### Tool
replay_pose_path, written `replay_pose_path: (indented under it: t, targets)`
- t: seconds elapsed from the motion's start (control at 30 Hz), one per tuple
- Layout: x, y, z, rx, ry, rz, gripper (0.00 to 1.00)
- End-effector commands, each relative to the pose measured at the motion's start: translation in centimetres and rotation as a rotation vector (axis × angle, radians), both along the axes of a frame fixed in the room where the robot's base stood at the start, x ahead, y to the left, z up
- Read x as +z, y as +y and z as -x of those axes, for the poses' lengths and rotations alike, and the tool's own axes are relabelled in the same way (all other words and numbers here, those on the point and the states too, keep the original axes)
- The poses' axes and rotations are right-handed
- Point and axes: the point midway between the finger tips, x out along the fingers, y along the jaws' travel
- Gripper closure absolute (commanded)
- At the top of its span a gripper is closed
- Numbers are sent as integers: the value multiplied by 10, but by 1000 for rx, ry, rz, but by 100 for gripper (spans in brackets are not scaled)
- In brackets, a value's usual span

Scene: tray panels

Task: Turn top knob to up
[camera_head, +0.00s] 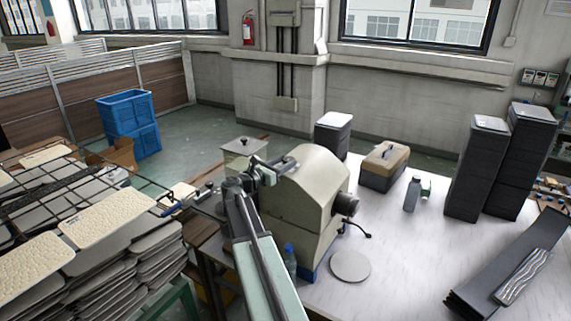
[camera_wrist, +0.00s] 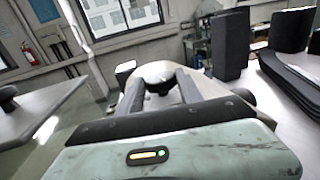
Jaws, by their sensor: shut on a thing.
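A cream machine (camera_head: 308,205) with a rounded top stands on the white table. My gripper (camera_head: 272,172) reaches against its upper left side, and my arm hides part of that side. In the wrist view my gripper (camera_wrist: 167,76) has its two fingers close around a small dark rounded knob (camera_wrist: 159,84), and it is shut on it. The knob is blurred there, so its pointing direction cannot be told. In the head view my gripper hides it. Another dark knob (camera_head: 346,204) sticks out of the machine's right face, clear of my gripper.
A grey round disc (camera_head: 350,266), a bottle (camera_head: 412,194) and a beige-and-grey toolbox (camera_head: 384,166) sit on the white table (camera_head: 400,275). Dark stacks (camera_head: 467,168) stand at the right. A wire rack with tray panels (camera_head: 120,217) is at the left. Blue crates (camera_head: 128,124) stand on the floor behind.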

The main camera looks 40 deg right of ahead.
Motion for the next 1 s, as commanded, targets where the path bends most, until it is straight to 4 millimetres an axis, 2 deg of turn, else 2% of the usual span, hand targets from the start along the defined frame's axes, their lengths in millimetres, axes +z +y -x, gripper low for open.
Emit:
replay_pose_path:
  t: [0.3, 0.83, 0.87, 0.9, 0.93, 1.0]
  targets:
    - [1, -1, -4, -109, 0, 2, 97]
    - [1, -1, -3, -130, 1, 2, 97]
    - [1, -1, -3, -130, 1, 2, 51]
    - [1, -1, -3, -130, 1, 2, 40]
    - [1, -1, -3, -130, 0, 2, 36]
    - [1, -1, -3, -130, 0, 2, 36]
